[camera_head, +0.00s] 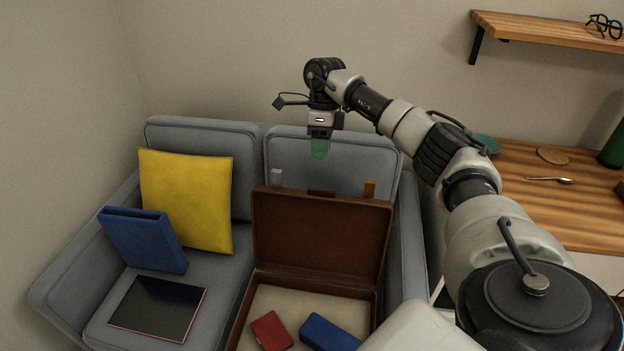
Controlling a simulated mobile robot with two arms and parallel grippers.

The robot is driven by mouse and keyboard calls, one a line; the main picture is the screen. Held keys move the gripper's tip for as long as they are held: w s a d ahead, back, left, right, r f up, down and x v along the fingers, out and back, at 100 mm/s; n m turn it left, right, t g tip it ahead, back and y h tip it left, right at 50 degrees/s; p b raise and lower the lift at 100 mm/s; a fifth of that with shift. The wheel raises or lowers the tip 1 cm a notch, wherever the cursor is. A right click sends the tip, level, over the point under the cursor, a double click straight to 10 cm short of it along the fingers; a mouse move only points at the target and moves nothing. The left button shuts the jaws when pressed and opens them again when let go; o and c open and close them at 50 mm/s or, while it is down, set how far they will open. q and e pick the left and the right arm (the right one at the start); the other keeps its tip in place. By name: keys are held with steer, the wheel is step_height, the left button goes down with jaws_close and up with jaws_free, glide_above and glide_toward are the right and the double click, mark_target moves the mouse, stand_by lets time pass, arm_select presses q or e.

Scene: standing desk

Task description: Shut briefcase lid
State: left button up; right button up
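A brown briefcase (262,282) lies open on the right seat of the grey sofa. Its lid (320,235) stands nearly upright at the back, with the pale-lined base in front. A red item (271,331) and a blue item (330,333) lie inside the base. My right gripper (320,148) hangs pointing down above and behind the lid's top edge, apart from the lid in the picture. My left gripper is out of view.
On the grey sofa (210,302) are a yellow cushion (190,195), a blue box file (145,240) and a dark flat tablet or book (158,308). A wooden desk (580,205) stands at right below a wall shelf (545,30). My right arm crosses the right side.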

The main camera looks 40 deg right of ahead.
steer(key=x, duration=1)
steer(key=shift+s+a, duration=0.1)
steer(key=shift+s, duration=0.15)
steer(key=shift+c, duration=0.5)
jaws_close()
